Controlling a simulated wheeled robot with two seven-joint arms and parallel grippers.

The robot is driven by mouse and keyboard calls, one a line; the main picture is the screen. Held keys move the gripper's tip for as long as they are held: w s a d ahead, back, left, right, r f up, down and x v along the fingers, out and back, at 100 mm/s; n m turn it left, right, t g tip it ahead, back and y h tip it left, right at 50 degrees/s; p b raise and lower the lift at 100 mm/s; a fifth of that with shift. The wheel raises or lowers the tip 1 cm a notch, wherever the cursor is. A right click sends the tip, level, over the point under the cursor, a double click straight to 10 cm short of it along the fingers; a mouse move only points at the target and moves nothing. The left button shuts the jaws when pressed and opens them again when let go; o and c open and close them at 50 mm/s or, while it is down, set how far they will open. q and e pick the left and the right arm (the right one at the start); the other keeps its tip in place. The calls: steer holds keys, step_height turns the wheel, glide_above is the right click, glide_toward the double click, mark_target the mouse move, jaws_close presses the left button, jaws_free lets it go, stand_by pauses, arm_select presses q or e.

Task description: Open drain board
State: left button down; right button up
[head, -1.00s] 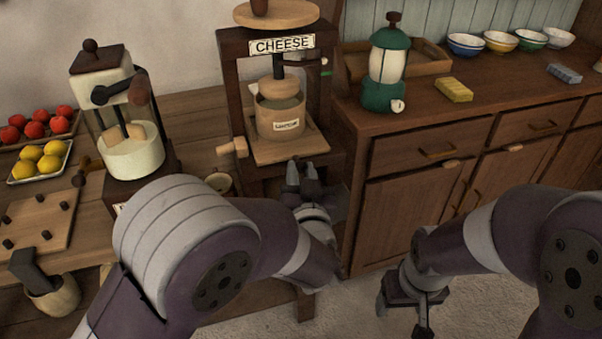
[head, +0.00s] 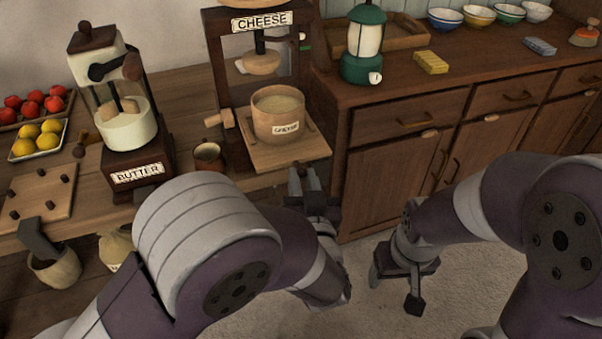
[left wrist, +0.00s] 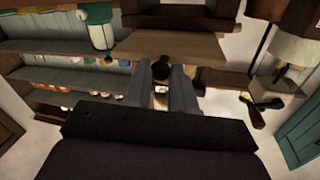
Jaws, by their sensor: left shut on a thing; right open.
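The drain board (head: 258,156) is a light wooden board at the base of the cheese press (head: 222,70). It sticks out of the press frame toward me. A round tub labelled CHEESE (head: 277,117) stands on it, in front of the raised wooden pressing disc (head: 261,63). My left gripper (head: 303,176) is at the board's front edge, shut on a small dark knob (left wrist: 161,71) that shows between the fingers in the left wrist view. The board also shows there (left wrist: 170,47). My right gripper (head: 397,290) is open and empty, low in front of the cabinet.
A butter churn (head: 125,125) and a small brown cup (head: 207,155) stand left of the press. A cabinet (head: 400,165) with a green lantern (head: 364,45) and a yellow sponge (head: 431,62) on top is close on the right. The floor before the cabinet is clear.

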arm_select(q)
steer(key=c, duration=0.9)
jaws_free()
steer(key=shift+c, duration=0.2)
steer(key=s+d+p, duration=0.1)
steer(key=s, duration=1.1)
steer(key=shift+s+d, duration=0.25)
steer(key=shift+s, duration=0.05)
